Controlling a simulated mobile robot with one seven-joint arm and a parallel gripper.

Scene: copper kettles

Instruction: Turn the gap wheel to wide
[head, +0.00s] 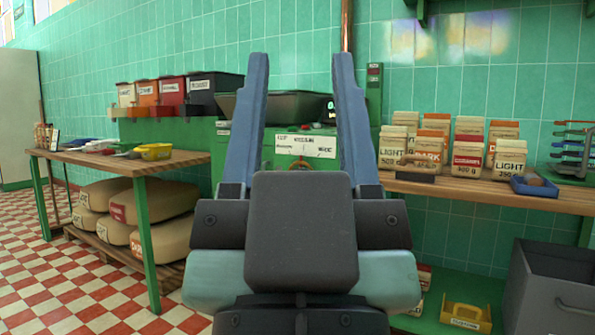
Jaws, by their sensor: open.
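The green machine (225,150) stands against the tiled wall behind my gripper, with a dark hopper on top. White labels (306,145) with small print are on its front; I cannot read the setting words surely. A small brass-coloured round part, seemingly the gap wheel (300,163), shows just under the labels. Its lower part is hidden behind my gripper's body, and I cannot tell its setting. My gripper (300,72) is open and empty, its two blue-grey fingers pointing up on either side of the machine's front. No contact with the wheel shows.
A left bench (190,160) holds a yellow tray (153,151) and tools, with sacks (155,205) below. A right bench (480,188) holds several paper bags (470,145) and a blue tray (535,186). A grey bin (550,285) stands at lower right. Checkered floor is open at left.

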